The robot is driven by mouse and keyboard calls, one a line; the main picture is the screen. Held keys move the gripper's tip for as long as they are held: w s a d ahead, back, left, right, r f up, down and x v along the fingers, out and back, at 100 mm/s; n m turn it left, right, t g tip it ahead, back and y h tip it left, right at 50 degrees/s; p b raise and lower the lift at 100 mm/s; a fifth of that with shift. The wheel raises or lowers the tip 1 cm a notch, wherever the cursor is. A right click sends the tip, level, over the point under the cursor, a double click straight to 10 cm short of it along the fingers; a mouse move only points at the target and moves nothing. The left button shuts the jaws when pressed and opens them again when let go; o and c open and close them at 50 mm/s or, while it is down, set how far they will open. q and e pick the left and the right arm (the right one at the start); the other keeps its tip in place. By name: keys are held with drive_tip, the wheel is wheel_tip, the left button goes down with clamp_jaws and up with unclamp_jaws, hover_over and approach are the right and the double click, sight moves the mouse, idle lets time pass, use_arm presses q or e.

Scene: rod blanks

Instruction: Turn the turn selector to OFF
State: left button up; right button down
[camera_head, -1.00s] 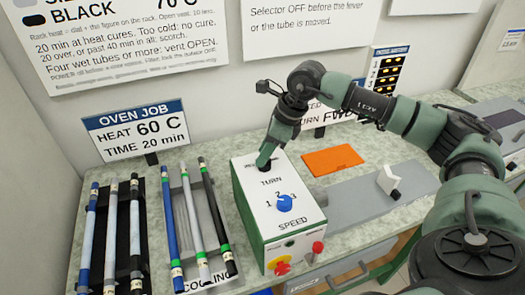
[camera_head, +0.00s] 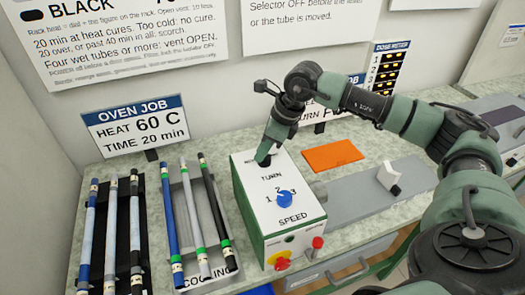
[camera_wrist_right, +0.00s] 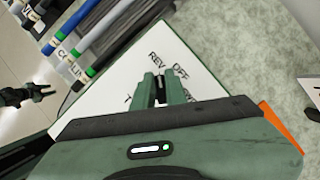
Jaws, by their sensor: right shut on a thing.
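The control box (camera_head: 275,222) has a white sloped top and green sides. Its turn selector is at the top end, above the printed word TURN, and is mostly hidden by my right gripper (camera_head: 264,161). In the right wrist view my right gripper (camera_wrist_right: 160,88) is shut on the turn selector, with only a dark sliver showing between the fingers. The labels REV and OFF show just beyond the fingertips. Which label the selector points to cannot be told. A small dark gripper, apparently my left one (camera_wrist_right: 38,94), shows at the left of the right wrist view; its jaws are unclear.
An orange mat (camera_head: 332,156) and grey plate (camera_head: 365,192) lie to the right.

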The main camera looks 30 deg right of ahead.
drive_tip(key=m+h+b, duration=0.1)
drive_tip(key=m+b, duration=0.1)
drive_tip(key=m, duration=0.1)
drive_tip(key=shift+w+f+t+b, duration=0.1)
drive_tip(key=shift+f+t+b, duration=0.05)
drive_tip(key=shift+t+b, duration=0.2)
drive_tip(key=m+h+b, duration=0.1)
drive_tip(key=m+b, duration=0.1)
drive_tip(key=shift+m, duration=0.3)
drive_tip(key=m+h+b, duration=0.1)
drive_tip(key=m+b, duration=0.1)
drive_tip(key=m, duration=0.1)
drive_tip(key=shift+d+t, duration=0.15)
drive_tip(key=shift+t, duration=0.1)
drive_tip(key=shift+d+r+m+h+b, duration=0.1)
drive_tip(key=shift+r+m+h+b, duration=0.15)
drive_tip(key=shift+m+h+b, duration=0.75)
drive_tip(key=shift+m+y+p, duration=0.4)
drive_tip(key=shift+m+p, duration=0.05)
drive_tip(key=shift+m, duration=0.05)
drive_tip(key=c, duration=1.4)
unclamp_jaws()
drive_tip(key=shift+c, duration=0.2)
